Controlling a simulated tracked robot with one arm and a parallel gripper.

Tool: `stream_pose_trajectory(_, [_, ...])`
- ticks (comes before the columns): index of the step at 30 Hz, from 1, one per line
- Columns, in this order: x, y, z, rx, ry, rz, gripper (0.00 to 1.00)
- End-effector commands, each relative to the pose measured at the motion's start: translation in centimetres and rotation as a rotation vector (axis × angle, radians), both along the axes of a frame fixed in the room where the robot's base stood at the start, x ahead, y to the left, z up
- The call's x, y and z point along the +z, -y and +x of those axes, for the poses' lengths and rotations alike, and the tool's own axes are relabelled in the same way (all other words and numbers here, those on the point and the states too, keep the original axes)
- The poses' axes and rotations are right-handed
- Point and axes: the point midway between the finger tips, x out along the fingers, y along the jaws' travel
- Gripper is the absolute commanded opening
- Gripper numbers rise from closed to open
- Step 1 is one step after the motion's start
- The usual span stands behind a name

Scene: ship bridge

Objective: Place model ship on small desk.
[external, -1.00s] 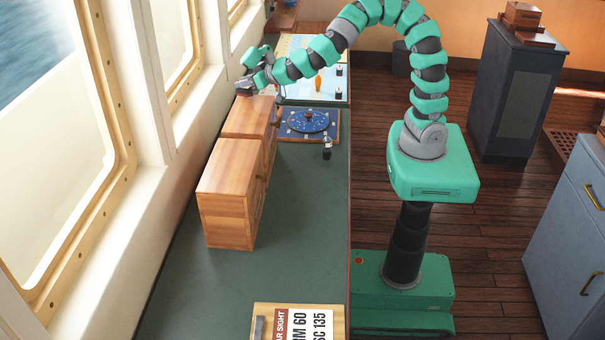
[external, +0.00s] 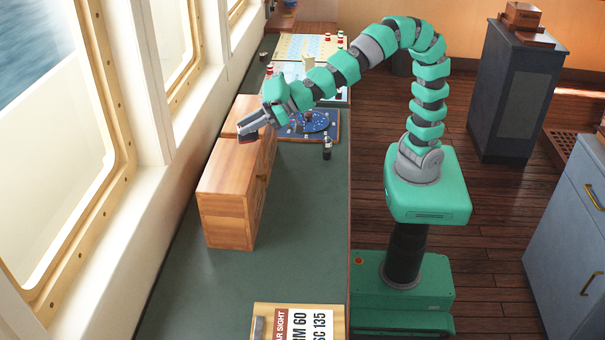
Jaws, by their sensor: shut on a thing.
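My gripper (external: 250,131) is over the top of the wooden cabinets on the long green counter, at the left. It is shut on a small grey and dark-red thing (external: 248,140), most likely the model ship; the jaws hide most of it. I cannot tell whether it touches the cabinet top. No small desk can be made out for sure; a narrow dark stand (external: 515,95) with a wooden box on it stands at the back right.
Two wooden cabinets (external: 228,185) stand along the window side. A blue-grey cabinet (external: 560,240) stands at right.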

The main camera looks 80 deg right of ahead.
Motion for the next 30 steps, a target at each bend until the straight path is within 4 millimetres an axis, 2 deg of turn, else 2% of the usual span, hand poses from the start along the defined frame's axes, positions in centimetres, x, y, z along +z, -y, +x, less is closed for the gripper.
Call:
stream_pose_trajectory(11, [-1.7,-7.6,-5.8,0.212,0.000,0.000,0.04])
stream_pose_trajectory(17, [-3.9,-11.0,-9.6,0.318,-0.004,0.003,0.04])
stream_pose_trajectory(20, [-5.9,-12.3,-11.8,0.366,-0.004,0.005,0.04])
stream_pose_trajectory(22, [-8.2,-12.8,-13.5,0.395,-0.009,0.006,0.04])
stream_pose_trajectory(27, [-13.3,-12.8,-16.4,0.408,-0.007,0.004,0.04])
stream_pose_trajectory(30, [-15.6,-12.5,-17.5,0.401,-0.008,0.002,0.04])
